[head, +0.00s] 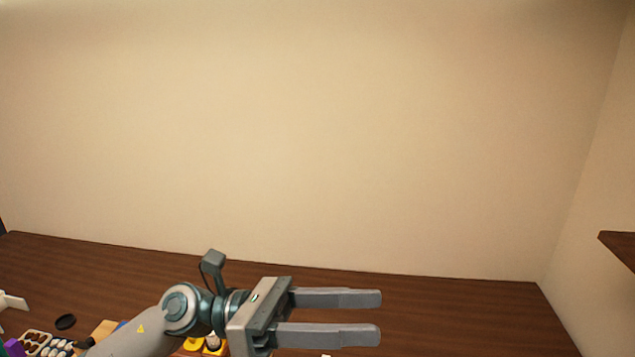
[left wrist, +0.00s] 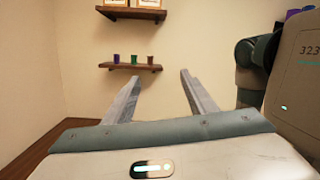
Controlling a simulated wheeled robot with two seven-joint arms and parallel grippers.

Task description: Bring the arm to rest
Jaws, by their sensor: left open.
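My left gripper (head: 380,317) is in the head view at the bottom centre, its arm coming in from the lower left. Its two grey fingers are apart and point to the right, with nothing between them. It is held above the dark wooden table (head: 455,320). In the left wrist view the same two fingers (left wrist: 158,82) stand apart and empty, facing a wall. My right gripper is not in either view.
Small things crowd the table's lower left: a black disc (head: 65,322), a tray of brown and white items (head: 36,341), yellow pieces (head: 193,344). A wall shelf (head: 618,247) juts in at right. The table's right is mostly clear.

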